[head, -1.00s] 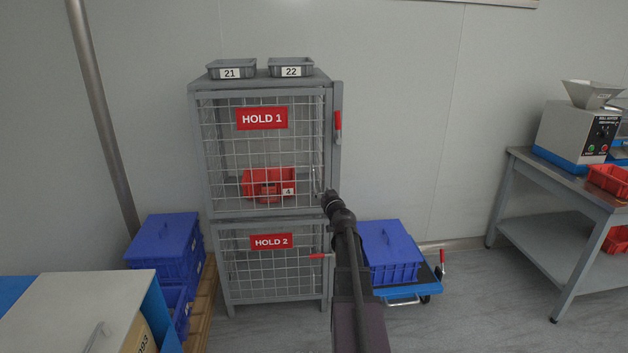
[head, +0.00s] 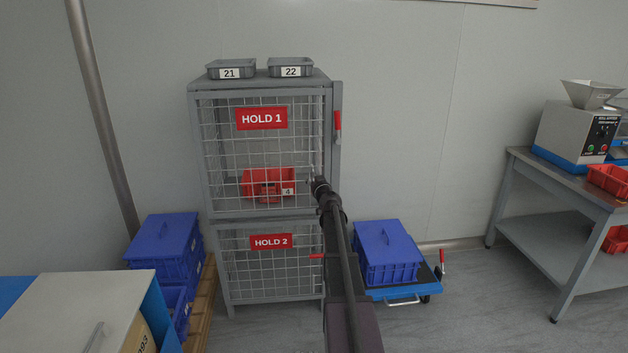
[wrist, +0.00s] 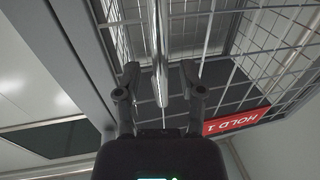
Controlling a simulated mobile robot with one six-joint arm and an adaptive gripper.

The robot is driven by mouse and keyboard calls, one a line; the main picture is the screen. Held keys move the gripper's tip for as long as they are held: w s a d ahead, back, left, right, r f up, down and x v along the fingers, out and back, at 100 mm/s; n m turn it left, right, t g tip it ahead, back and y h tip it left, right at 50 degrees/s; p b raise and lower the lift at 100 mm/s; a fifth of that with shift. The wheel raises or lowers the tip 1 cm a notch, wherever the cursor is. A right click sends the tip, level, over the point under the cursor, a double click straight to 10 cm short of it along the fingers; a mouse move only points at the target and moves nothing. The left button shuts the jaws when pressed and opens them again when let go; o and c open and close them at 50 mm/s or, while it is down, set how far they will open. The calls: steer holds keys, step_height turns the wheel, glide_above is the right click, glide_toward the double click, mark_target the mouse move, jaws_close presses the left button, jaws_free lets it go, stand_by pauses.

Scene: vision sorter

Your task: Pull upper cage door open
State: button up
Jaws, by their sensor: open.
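The upper cage door (head: 262,150) is grey wire mesh with a red HOLD 1 sign (head: 262,118). It looks shut or nearly so; I cannot tell if it is slightly ajar. In the wrist view a shiny metal bar handle (wrist: 157,45) runs between the two fingers of my gripper (wrist: 160,78), in front of the mesh. The fingers are open, one on each side of the bar, with gaps visible. In the head view my gripper (head: 318,183) is at the door's lower right edge, and my arm hides part of it. A red-gripped latch lever (head: 337,122) points up on the right post.
Below is the HOLD 2 door (head: 268,275) with its red lever (head: 317,256). A red bin (head: 262,181) sits inside the upper cage. A blue crate on a cart (head: 388,252) stands at the right. Blue crates (head: 163,248) stand at the left.

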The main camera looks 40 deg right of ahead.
jaws_close()
steer(key=shift+s, duration=0.1)
